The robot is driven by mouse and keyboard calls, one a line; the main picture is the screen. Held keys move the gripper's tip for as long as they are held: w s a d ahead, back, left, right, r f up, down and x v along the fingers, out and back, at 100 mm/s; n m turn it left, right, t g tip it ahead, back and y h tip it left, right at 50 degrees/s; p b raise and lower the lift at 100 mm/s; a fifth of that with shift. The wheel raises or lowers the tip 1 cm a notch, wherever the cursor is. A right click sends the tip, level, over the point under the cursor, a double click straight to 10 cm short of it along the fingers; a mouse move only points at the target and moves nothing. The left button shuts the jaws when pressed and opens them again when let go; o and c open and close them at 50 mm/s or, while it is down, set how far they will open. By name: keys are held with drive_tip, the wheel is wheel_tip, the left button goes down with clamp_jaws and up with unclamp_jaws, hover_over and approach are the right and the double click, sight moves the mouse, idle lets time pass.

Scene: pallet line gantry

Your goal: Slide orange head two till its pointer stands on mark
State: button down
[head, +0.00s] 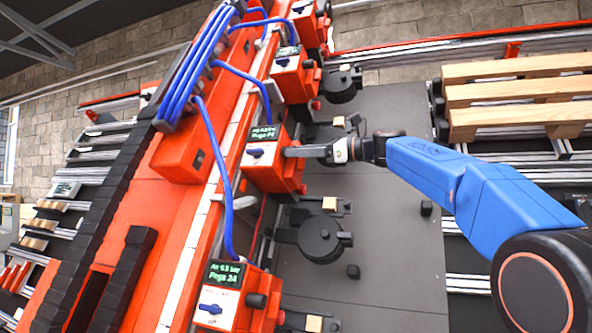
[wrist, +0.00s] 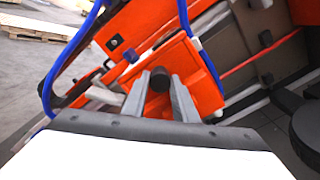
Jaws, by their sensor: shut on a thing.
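Several orange heads sit in a row along the orange beam. The second from the bottom in the head view, the orange head (head: 262,171), has a small green-lit display and a blue knob on its face; I take it as head two. My gripper (head: 288,152) reaches it from the right. In the wrist view my gripper (wrist: 160,92) has its two grey fingers on either side of a dark round knob (wrist: 159,79) on the orange head (wrist: 195,85), shut on that knob. A pale strip (head: 194,235) runs along the beam. I cannot make out the pointer or the mark.
A neighbouring orange head (head: 225,296) is below, and another (head: 292,76) above. Blue hoses (head: 229,185) loop from the beam to the heads. A black round unit (head: 320,238) stands beside the row. Wooden pallets (head: 520,92) lie at the right.

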drive_tip(key=shift+w+d+r, duration=0.15)
drive_tip(key=shift+w+r, duration=0.2)
drive_tip(key=shift+r, duration=0.35)
drive_tip(key=shift+w+d+r, duration=0.1)
drive_tip(key=shift+w+r, duration=0.2)
drive_tip(key=shift+r, duration=0.35)
drive_tip(key=shift+w+d+r, duration=0.15)
drive_tip(key=shift+w+r, duration=0.2)
drive_tip(key=shift+r, duration=0.35)
drive_tip(key=c, duration=1.7)
unclamp_jaws()
drive_tip(key=shift+d, duration=0.1)
drive_tip(key=v, duration=1.7)
drive_tip(key=shift+s+d, duration=0.1)
